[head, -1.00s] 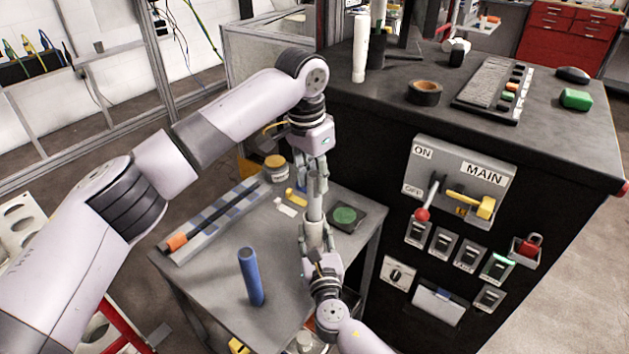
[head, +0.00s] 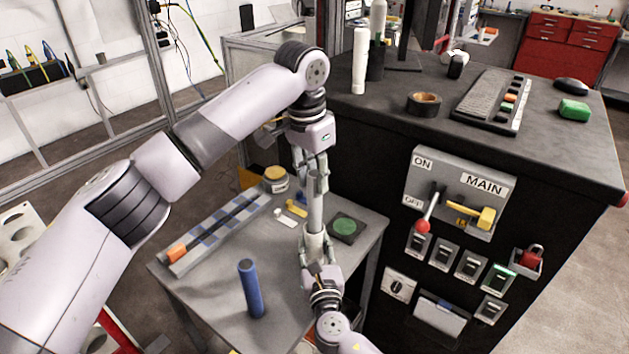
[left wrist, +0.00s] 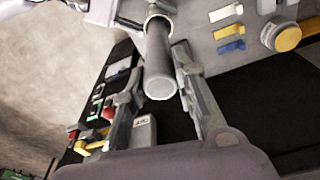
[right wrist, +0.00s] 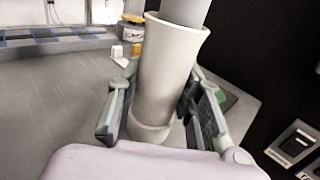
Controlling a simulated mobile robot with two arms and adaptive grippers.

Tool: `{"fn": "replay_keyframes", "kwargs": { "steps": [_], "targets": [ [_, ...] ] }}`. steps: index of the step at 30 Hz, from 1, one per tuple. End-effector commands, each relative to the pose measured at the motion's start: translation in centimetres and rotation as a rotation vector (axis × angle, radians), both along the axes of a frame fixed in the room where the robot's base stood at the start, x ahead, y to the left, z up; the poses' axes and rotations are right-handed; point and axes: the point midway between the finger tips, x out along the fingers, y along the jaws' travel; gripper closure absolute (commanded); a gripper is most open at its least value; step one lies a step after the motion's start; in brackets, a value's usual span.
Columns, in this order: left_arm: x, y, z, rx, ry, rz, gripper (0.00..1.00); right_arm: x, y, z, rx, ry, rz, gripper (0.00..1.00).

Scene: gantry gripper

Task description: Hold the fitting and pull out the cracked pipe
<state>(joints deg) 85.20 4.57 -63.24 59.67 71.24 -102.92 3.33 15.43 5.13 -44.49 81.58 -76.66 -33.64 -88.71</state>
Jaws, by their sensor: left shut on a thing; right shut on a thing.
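The grey pipe (head: 315,212) stands upright in the fitting (head: 315,246), a pale sleeve above the small table. My left gripper (head: 311,172) is shut on the pipe's upper part from above. The left wrist view shows the pipe (left wrist: 158,62) running between the fingers, its round end toward the camera, with the fitting's rim (left wrist: 160,12) beyond. My right gripper (head: 318,268) is shut on the fitting from below. The right wrist view shows the fitting (right wrist: 165,75) between the fingers and the pipe (right wrist: 186,10) entering its top. No crack is visible.
A blue pipe (head: 250,290) stands on the grey table (head: 205,290). A tray with an orange-ended rod (head: 177,253), a jar (head: 275,180) and a green disc (head: 344,226) are also there. The dark cabinet with the MAIN switch panel (head: 455,205) stands close on the right.

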Motion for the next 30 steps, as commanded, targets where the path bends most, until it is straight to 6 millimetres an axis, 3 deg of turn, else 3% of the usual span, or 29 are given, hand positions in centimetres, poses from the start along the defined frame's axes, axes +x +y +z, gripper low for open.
{"fn": "replay_keyframes", "kwargs": {
  "steps": [13, 30],
  "targets": [
    [0.0, 0.0, 0.3, -0.001, -0.001, 0.0, 1.0, 0.0, 0.0, -0.1, -0.001, 0.002, 0.0, 0.95],
    [0.0, 0.0, 3.0, 0.0, 0.0, 0.0, 1.0, 0.0, 0.0, -0.1, 0.0, 0.002, 0.0, 0.95]
  ]
}}
